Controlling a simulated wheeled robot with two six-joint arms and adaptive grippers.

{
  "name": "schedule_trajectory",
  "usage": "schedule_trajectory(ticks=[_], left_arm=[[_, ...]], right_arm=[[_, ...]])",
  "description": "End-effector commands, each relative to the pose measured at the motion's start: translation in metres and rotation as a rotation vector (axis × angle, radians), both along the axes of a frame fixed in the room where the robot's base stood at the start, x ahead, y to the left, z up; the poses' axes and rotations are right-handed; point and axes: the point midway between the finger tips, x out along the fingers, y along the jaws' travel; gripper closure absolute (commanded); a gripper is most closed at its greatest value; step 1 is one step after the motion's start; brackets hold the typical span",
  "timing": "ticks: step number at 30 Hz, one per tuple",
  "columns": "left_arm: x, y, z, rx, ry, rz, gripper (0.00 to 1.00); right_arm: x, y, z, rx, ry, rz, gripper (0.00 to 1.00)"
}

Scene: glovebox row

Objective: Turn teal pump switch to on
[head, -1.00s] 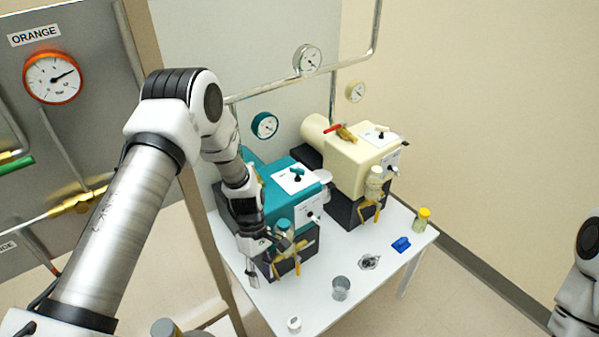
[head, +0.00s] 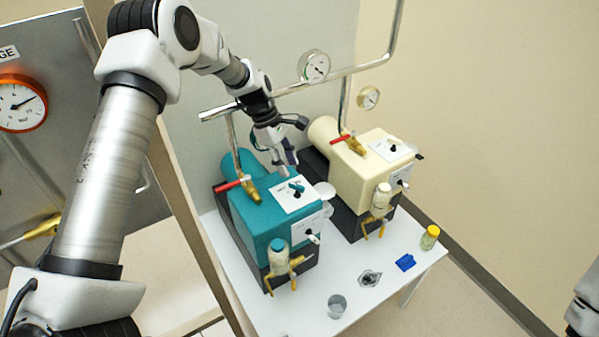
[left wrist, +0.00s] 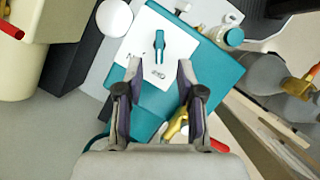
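The teal pump (head: 262,215) stands on the white table. Its teal switch (head: 296,187) sits on a white plate (head: 283,197) on top of the pump. In the left wrist view, the switch (left wrist: 160,46) is a slim teal handle on the white plate, whose small markings I cannot read surely. My left gripper (head: 286,163) is above and just behind the plate, pointing down. In the left wrist view, its two fingers (left wrist: 159,72) are apart with nothing between them, and the switch lies just beyond the tips. My right gripper is out of view.
A cream pump (head: 365,165) stands close to the right. A pipe with a red-handled valve (head: 240,187) rises at the teal pump's left. A beaker (head: 337,305), a blue item (head: 405,262) and a yellow-capped jar (head: 430,238) stand on the table (head: 308,285).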

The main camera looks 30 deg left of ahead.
Motion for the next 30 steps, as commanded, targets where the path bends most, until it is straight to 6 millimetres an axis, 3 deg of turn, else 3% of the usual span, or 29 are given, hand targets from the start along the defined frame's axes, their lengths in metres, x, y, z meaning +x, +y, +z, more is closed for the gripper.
schedule_trajectory(ticks=[9, 17, 18, 21, 30], left_arm=[[-0.001, -0.022, -0.05, 0.0, 0.005, -0.001, 0.62], [-0.001, -0.024, -0.057, 0.0, 0.004, -0.002, 0.62], [-0.001, -0.024, -0.057, 0.0, 0.004, -0.002, 0.66], [-0.001, -0.024, -0.057, 0.0, 0.004, -0.002, 1.0], [-0.002, -0.024, -0.058, 0.0, 0.006, -0.006, 1.0]], right_arm=[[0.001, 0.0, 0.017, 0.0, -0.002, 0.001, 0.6], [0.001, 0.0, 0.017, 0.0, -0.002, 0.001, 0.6], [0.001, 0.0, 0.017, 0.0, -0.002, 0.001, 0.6], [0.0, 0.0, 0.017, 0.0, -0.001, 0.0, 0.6], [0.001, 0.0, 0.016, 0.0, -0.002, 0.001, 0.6]])
